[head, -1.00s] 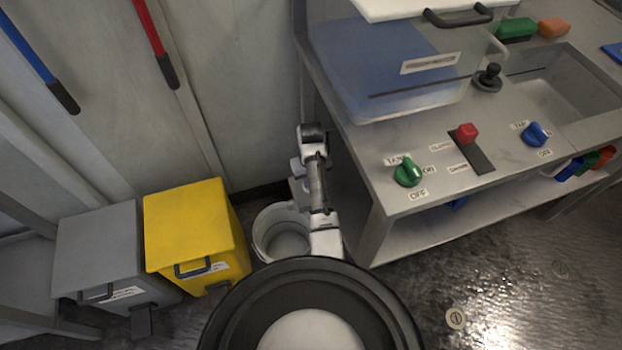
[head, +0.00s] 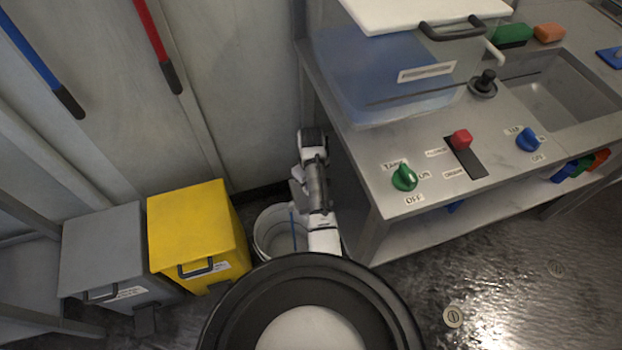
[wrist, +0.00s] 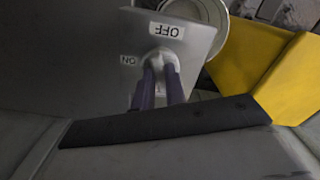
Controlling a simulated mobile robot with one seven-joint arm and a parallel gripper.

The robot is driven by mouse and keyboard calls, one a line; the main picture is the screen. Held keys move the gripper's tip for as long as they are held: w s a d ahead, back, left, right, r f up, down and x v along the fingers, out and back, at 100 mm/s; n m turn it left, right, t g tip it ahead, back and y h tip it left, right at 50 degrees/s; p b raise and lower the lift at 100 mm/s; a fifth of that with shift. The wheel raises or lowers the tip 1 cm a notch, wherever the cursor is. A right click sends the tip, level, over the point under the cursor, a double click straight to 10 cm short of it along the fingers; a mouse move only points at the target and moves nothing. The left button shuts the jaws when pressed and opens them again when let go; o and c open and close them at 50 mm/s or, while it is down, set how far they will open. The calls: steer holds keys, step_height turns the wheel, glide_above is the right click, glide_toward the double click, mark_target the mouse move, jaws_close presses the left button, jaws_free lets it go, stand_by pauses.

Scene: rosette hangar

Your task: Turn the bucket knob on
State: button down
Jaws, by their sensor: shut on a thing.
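The bucket knob (wrist: 160,57) is a pale knob on a grey panel (wrist: 75,50) in the wrist view. An upside-down OFF label (wrist: 166,30) is above it and an ON label (wrist: 128,60) is to its left. My gripper (wrist: 161,72), with dark purple fingers, is shut on the knob, one finger on each side. The fingers hide part of the knob, so its exact angle is hard to tell. In the head view the white bucket (head: 268,228) stands on the floor beside my arm, with a thin blue vertical streak inside it. The knob is hidden there.
A yellow bin (head: 190,225) and a grey bin (head: 100,245) stand left of the bucket. The metal counter (head: 365,165) on the right carries a blue-filled tank (head: 385,75), a green knob (head: 404,178), a red lever (head: 461,139) and a blue knob (head: 528,140).

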steer(key=n+p, duration=0.1)
steer(key=n, duration=0.2)
steer(key=n+p, duration=0.1)
steer(key=n, duration=0.2)
steer(key=shift+w+r+n+p, duration=0.1)
steer(key=shift+r+n+p, duration=0.1)
steer(key=shift+n+p, duration=0.15)
steer(key=n+p, duration=0.1)
steer(key=n, duration=0.2)
steer(key=shift+a+f+n+p, duration=0.1)
steer(key=shift+n+p, duration=0.35)
steer(key=shift+n, duration=1.3)
steer(key=c, duration=1.4)
jaws_free()
steer(key=shift+c, duration=0.2)
